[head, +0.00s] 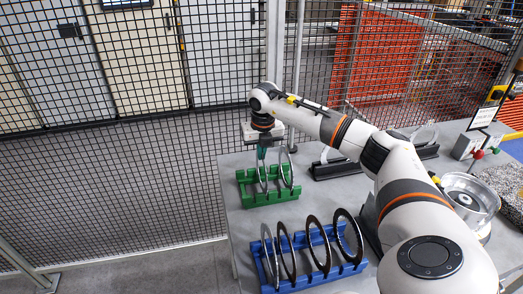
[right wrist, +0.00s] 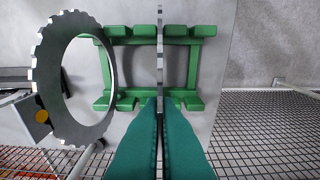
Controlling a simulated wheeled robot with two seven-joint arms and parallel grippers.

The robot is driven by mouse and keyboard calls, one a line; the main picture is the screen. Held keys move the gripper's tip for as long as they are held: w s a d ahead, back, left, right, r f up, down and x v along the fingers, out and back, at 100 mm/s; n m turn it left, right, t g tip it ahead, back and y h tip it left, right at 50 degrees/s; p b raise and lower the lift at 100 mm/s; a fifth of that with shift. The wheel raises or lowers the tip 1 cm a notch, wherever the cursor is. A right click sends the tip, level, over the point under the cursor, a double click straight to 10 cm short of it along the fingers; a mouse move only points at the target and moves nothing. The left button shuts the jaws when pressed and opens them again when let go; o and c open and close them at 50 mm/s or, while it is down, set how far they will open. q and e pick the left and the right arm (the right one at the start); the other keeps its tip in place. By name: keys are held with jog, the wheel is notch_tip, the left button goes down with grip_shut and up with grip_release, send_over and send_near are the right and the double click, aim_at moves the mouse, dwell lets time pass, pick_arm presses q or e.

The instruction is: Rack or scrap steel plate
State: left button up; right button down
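My right gripper (head: 262,158) points down over the green rack (head: 270,198). In the right wrist view its two teal fingers (right wrist: 160,103) are close together, with a thin steel plate (right wrist: 160,55) edge-on between their tips. The fingers look closed on this plate, which stands upright at the green rack; whether it is fully seated in a slot I cannot tell. A second ring-shaped, toothed steel plate (right wrist: 45,75) stands beside it, on the right of the green rack in the head view (head: 286,170). My left gripper is not in view.
A blue rack (head: 318,276) with several upright ring plates stands at the front of the grey table (head: 237,225). A black rack (head: 335,170) is behind my right arm. A mesh fence (head: 110,180) runs along the left.

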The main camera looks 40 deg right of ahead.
jog(key=c, duration=1.6)
grip_release()
jog(key=shift+r, duration=0.1)
notch_tip(320, 180, up, 8)
jog(key=p, duration=0.6)
